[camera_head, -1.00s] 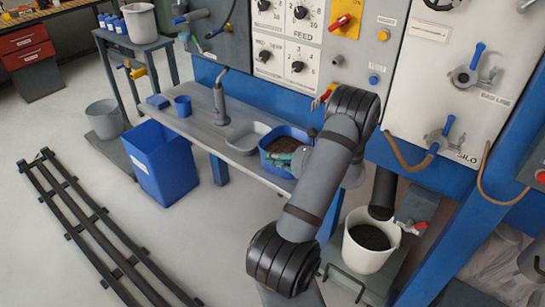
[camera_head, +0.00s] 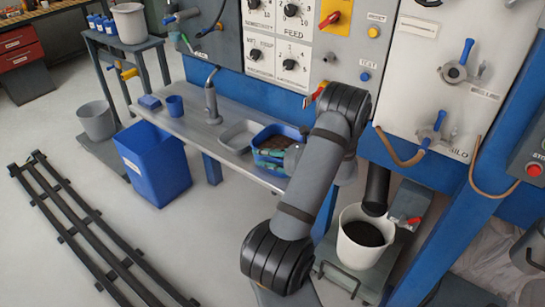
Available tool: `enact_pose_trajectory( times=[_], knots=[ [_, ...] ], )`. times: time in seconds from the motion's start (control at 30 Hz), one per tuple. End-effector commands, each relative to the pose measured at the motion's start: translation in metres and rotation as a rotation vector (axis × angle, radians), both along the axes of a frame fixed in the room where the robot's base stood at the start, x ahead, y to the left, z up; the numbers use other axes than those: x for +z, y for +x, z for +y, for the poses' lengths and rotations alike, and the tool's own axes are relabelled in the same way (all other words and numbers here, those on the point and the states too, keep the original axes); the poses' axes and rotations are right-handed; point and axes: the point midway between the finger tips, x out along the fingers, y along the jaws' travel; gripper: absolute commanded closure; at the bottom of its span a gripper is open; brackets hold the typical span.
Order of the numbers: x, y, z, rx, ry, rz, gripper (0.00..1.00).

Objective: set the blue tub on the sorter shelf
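The blue tub (camera_head: 258,160) holds dark material and sits at the right end of the grey metal bench (camera_head: 203,128), just right of a shallow metal tray. My gripper (camera_head: 283,157) is at the tub's right side, by its rim. My own forearm and wrist cover part of the tub and most of the gripper, so I cannot tell whether the fingers are around the rim. A grey shelf stand (camera_head: 131,45) is at the upper left with a pale bucket and small blue bottles on top; I cannot tell if it is the sorter shelf.
The metal tray (camera_head: 238,135), a blue cup (camera_head: 175,106) and a small blue block (camera_head: 149,102) are on the bench. A blue bin (camera_head: 155,162) stands on the floor before it. A white bucket (camera_head: 361,251) of dark material is at the lower right. Dark rails (camera_head: 90,230) cross the floor.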

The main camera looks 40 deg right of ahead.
Motion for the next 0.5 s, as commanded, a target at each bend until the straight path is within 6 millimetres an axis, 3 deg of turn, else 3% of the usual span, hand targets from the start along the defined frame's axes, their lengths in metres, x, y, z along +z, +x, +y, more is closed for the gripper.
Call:
enact_pose_trajectory(
  times=[0.17, 0.5],
  knots=[
    [0.01, -0.023, -0.006, -0.005, -0.002, 0.0, 0.74],
    [0.037, -0.087, -0.018, -0.004, -0.002, 0.0, 0.74]
  ],
)
